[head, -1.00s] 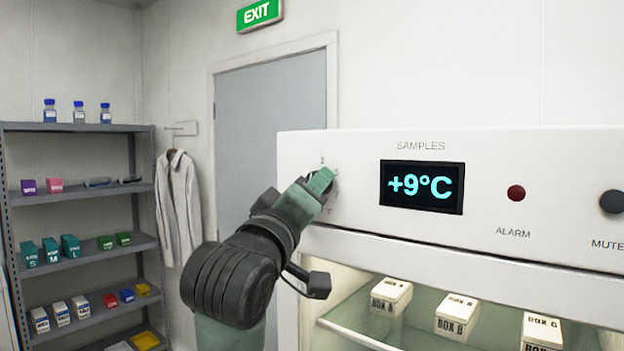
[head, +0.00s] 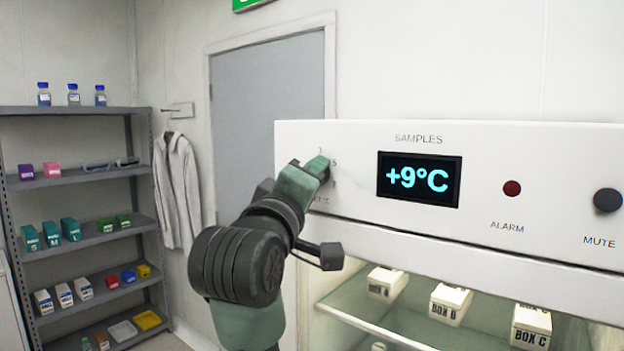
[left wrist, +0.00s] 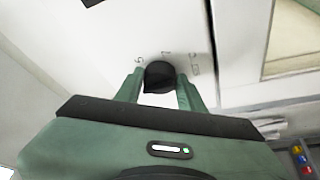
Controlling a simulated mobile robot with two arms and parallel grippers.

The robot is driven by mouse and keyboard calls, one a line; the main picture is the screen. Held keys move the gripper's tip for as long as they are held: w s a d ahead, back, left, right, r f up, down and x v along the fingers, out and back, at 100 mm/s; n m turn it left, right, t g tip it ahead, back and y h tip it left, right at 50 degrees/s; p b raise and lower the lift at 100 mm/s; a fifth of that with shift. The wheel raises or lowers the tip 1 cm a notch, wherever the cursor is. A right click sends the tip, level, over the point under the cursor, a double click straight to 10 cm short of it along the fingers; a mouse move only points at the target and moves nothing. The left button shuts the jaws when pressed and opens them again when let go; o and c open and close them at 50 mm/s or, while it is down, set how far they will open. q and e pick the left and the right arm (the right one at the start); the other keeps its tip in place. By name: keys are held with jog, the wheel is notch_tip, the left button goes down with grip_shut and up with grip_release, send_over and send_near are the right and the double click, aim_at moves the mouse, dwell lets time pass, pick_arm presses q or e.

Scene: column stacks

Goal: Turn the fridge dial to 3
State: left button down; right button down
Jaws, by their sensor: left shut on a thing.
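The fridge dial (left wrist: 160,75) is a round black knob on the white control panel (head: 530,150), seen in the left wrist view. Printed marks surround it, among them what looks like a 5 and a 1; the rest are too small or angled to read. My left gripper (head: 318,168) has green fingers on both sides of the dial and is shut on it, as the left wrist view (left wrist: 160,88) also shows. In the head view the fingers hide most of the dial. The display (head: 419,180) reads +9°C. My right gripper is not in view.
A red alarm lamp (head: 512,188) and a black mute knob (head: 607,200) sit right of the display. Below the panel, the fridge shelf holds white boxes (head: 450,303). A grey rack (head: 80,178) with bottles and small boxes stands left, beside a hanging white coat (head: 178,190).

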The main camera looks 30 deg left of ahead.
pick_arm(q)
jog(key=c, duration=0.9)
grip_release()
jog(key=b+v, duration=0.5)
jog(key=v, duration=0.2)
jog(key=shift+s+d+f, duration=0.1)
jog(key=shift+s, duration=0.3)
